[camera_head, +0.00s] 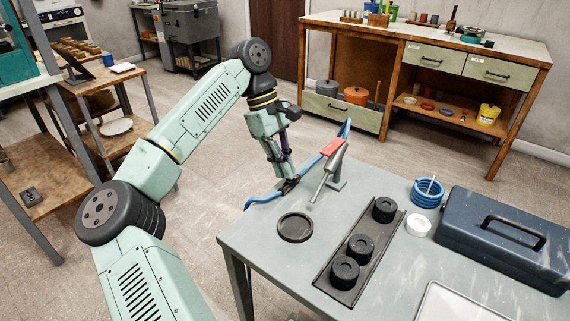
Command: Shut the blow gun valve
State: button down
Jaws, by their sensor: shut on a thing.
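The blow gun (328,172), with a silver nozzle and a red lever (331,146), rests tilted on a grey stand (338,184) near the far left part of the grey table. A blue hose (264,198) runs from the table's left edge to my gripper, and blue hose shows again behind the gun. My gripper (288,185) points down, left of the blow gun. It is shut on a small dark part in line with the hose, which seems to be the valve. The fingers hide most of it, so its handle position cannot be told.
A round black dish (295,227) lies just in front of my gripper. A dark tray (325,279) with black knobs, a blue hose coil (427,192), a white roll (418,225) and a blue toolbox (510,237) stand further right. A wooden workbench (430,57) is behind.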

jog(key=c, duration=1.7)
grip_release()
jog(key=v, duration=1.2)
